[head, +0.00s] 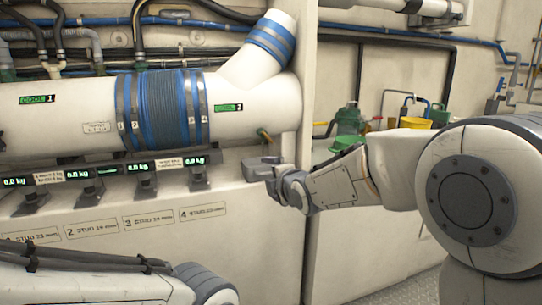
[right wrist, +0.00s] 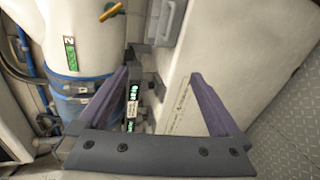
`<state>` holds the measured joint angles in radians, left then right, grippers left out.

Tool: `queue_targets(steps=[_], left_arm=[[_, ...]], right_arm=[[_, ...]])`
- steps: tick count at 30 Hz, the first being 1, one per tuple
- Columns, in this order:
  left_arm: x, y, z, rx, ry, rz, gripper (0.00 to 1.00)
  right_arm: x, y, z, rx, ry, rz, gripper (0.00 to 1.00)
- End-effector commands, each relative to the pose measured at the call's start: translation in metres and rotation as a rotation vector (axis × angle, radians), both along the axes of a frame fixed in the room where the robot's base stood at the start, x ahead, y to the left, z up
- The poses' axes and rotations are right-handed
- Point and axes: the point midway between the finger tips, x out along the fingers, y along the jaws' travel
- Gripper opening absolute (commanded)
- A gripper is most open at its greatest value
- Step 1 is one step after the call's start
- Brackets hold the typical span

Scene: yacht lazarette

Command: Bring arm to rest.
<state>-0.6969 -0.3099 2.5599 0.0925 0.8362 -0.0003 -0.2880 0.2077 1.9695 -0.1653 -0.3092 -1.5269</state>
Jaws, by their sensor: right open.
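My right arm comes in from the right in the head view. Its gripper (head: 264,170) is open and empty, in front of the white ledge below the right end of the big white pipe (head: 265,104). In the right wrist view the gripper's two purple-grey fingers (right wrist: 160,74) stand wide apart with nothing between them. The pipe also shows there at upper left (right wrist: 78,28). At the bottom left of the head view is part of my left arm; its gripper is out of the picture.
A blue ribbed sleeve with metal clamps (head: 163,108) joins the pipe. Below it, small displays reading 0.0 kg (head: 138,167) line the ledge. A green can (head: 349,121) and a yellow container (head: 415,122) stand behind my right arm. Patterned floor (head: 410,285) shows at lower right.

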Motion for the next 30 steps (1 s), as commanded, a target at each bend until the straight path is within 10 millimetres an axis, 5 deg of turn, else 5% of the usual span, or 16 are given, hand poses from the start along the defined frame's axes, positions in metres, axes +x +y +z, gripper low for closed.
queue_targets(steps=[4,9,18,22,30], left_arm=[[0.000,0.000,0.000,0.000,0.000,0.000,0.50],[0.000,0.000,0.001,0.000,0.000,0.000,0.50],[0.000,0.000,0.001,0.000,0.000,0.000,0.50],[0.000,0.000,0.001,0.000,0.000,0.000,0.50],[0.000,0.000,0.074,-0.001,-0.001,0.000,0.50]], right_arm=[[-0.098,0.022,-0.057,0.265,0.446,-0.138,1.00],[-0.213,0.018,-0.112,0.449,0.875,-0.416,1.00],[-0.362,-0.018,-0.156,0.532,1.261,-0.910,1.00],[-0.414,-0.039,-0.166,0.521,1.342,-1.117,1.00],[-0.411,-0.038,-0.093,0.526,1.340,-1.120,1.00]])
